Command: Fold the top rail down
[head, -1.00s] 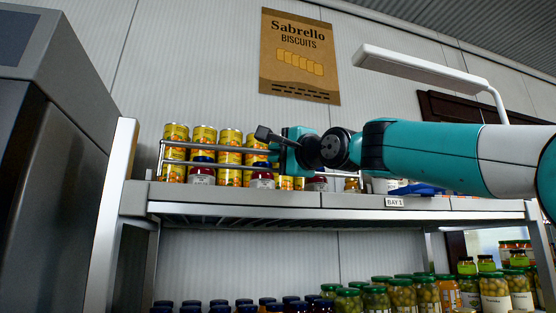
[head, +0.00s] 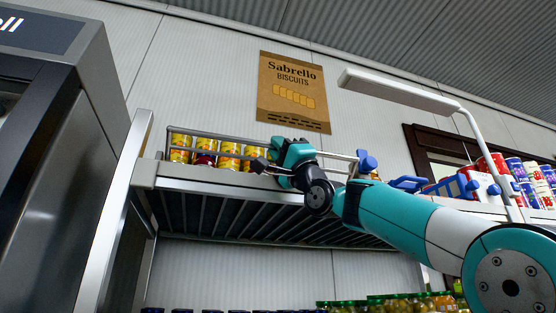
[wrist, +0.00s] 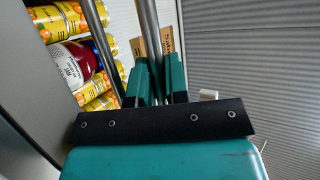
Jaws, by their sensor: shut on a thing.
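The top rail (head: 214,134) is a thin metal bar along the front of the upper shelf, standing above a lower bar (head: 208,152). My gripper (head: 280,150) is at the middle of the rail, with its teal fingers around the bar. In the wrist view the rail (wrist: 150,35) runs between the two teal fingers of my gripper (wrist: 160,85), which are shut on it. The lower bar (wrist: 101,45) passes to the left of the fingers there. The rail is still raised in front of the cans. My gripper hides part of it.
Yellow cans (head: 229,155) and a red jar (wrist: 75,65) stand behind the rails. A blue fitting (head: 367,162) sits at the rail's right end. A lamp (head: 400,92) overhangs the shelf (head: 230,188). A tall grey cabinet (head: 55,160) stands close at left.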

